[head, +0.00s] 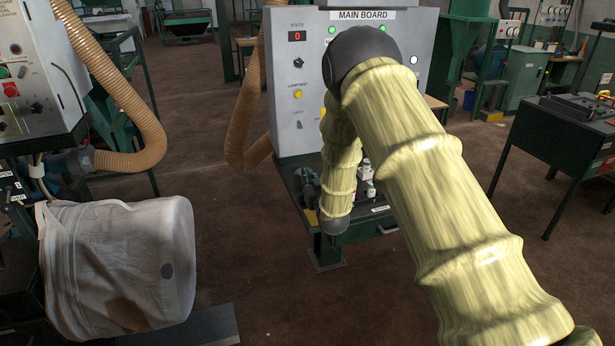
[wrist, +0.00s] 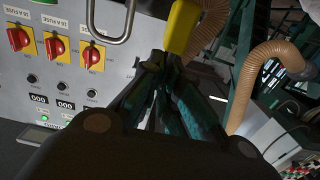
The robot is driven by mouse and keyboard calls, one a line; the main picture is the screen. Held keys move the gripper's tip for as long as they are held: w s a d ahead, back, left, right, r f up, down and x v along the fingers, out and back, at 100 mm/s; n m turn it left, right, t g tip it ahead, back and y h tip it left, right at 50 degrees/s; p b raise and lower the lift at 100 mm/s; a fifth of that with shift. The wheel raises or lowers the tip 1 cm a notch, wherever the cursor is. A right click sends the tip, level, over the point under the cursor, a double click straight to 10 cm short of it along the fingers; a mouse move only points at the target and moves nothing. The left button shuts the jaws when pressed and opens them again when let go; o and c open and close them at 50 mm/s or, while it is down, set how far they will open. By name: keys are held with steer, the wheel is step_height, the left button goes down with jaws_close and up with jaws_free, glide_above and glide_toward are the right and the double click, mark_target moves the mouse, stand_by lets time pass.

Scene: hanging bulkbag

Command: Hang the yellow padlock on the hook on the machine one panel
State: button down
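The yellow padlock (wrist: 183,27) is in the wrist view at the top, right of centre; only part of its body shows, cut by the picture's top edge. My gripper (wrist: 166,65) has its dark teal fingers drawn together at the padlock's lower end, and seems shut on it. A grey metal U-shaped bar (wrist: 111,38) hangs into the top of the wrist view, left of the padlock, in front of a grey panel (wrist: 100,73). I cannot tell whether this bar is the hook or the shackle. In the head view the padlock and fingers cannot be made out.
The wrist view panel carries red switches (wrist: 55,47) on yellow plates. A tan hose (wrist: 262,70) is to the right. In the head view, the main board (head: 300,120) stands behind my arm, a white bulk bag (head: 120,265) is at left, and a dark table (head: 560,135) at right.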

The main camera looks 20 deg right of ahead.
steer(key=shift+f+b, duration=0.5)
steer(key=shift+f, duration=0.1)
steer(key=c, duration=1.6)
jaws_free()
steer(key=shift+c, duration=0.2)
steer(key=shift+r, duration=0.15)
steer(key=shift+r+p, duration=0.55)
steer(key=shift+p, duration=0.1)
steer(key=s+b, duration=0.3)
steer(key=s, duration=0.9)
steer(key=shift+d+f, duration=0.15)
steer(key=shift+d, duration=0.05)
